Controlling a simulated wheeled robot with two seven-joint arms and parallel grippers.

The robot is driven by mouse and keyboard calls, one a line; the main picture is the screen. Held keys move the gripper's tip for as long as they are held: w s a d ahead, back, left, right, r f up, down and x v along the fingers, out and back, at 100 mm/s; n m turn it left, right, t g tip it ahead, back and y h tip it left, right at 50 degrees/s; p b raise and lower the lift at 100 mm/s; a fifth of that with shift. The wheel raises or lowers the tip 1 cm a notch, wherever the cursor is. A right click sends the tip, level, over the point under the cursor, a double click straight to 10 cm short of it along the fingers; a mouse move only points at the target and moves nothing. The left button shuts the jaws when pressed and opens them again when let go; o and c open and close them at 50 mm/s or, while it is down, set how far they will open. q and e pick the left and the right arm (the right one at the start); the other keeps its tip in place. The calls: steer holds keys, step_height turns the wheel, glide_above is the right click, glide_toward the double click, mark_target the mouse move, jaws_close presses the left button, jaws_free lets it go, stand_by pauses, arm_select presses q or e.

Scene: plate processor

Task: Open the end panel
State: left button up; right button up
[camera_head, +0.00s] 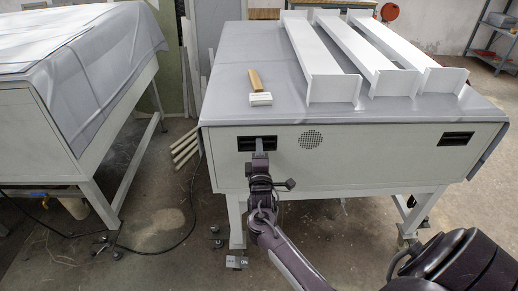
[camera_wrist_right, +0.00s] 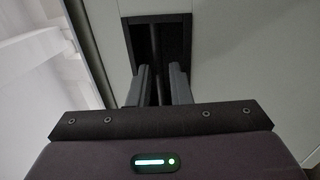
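The end panel (camera_head: 365,160) is the pale front face of the plate processor and looks closed. It has a dark recessed handle (camera_head: 246,143) at the left, another recessed handle (camera_head: 456,139) at the right and a round vent (camera_head: 311,140). My right gripper (camera_head: 260,146) is at the left handle. In the right wrist view its two fingers (camera_wrist_right: 161,84) reach the dark recess (camera_wrist_right: 173,40), one on each side of a thin dark bar (camera_wrist_right: 155,45). A gap shows between the fingers, so they look open around the bar. My left gripper is not in view.
Long white metal channels (camera_head: 330,60) lie on the grey-covered top (camera_head: 235,50), with a wooden-handled brush (camera_head: 257,88) near its front left. A second covered table (camera_head: 65,125) stands at the left. A cable (camera_head: 190,215) lies on the floor between them.

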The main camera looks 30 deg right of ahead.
steer(key=shift+w, duration=0.1)
jaws_close()
stand_by(0.4)
